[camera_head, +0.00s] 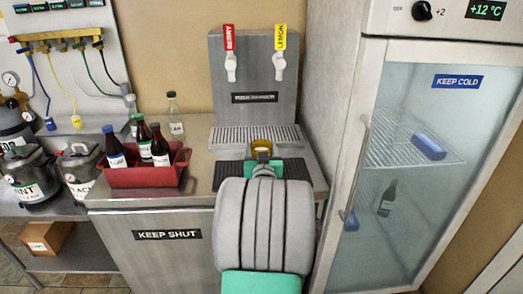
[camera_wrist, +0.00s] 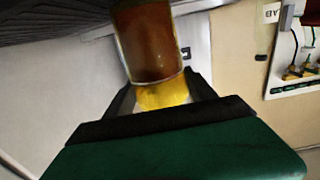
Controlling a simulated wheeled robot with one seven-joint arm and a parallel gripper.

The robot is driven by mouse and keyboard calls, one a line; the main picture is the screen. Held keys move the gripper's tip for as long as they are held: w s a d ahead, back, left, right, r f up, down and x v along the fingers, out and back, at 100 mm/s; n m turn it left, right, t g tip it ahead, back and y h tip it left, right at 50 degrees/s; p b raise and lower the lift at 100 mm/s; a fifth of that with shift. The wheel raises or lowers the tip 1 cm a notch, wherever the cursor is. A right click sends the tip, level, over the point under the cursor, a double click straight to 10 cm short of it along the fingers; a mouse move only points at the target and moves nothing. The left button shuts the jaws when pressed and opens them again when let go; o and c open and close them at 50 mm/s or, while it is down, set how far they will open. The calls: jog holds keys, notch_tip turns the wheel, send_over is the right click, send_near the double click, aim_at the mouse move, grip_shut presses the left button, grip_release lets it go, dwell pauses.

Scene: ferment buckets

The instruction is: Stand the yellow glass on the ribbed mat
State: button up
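The yellow glass (camera_wrist: 150,45) fills the top middle of the wrist view, with a brown-amber body and a bright yellow end between my fingers. In the head view only a small yellow part of it (camera_head: 262,149) shows. My gripper (camera_wrist: 163,92) has a finger on each side of the yellow end and looks shut on it. In the head view my gripper (camera_head: 262,155) is over the dark ribbed mat (camera_head: 228,178), which my arm partly hides. I cannot tell whether the glass touches the mat.
Behind is a tap tower (camera_head: 254,85) with red and yellow handles over a metal drip grille (camera_head: 230,137). A red crate (camera_head: 143,176) of dark bottles stands left, with a clear bottle (camera_head: 175,117) behind it. A glass-door fridge (camera_head: 430,160) closes off the right.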

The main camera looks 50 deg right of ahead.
jog(key=o, duration=0.4)
jog(key=shift+o, duration=0.2)
jog(key=shift+r, duration=0.1)
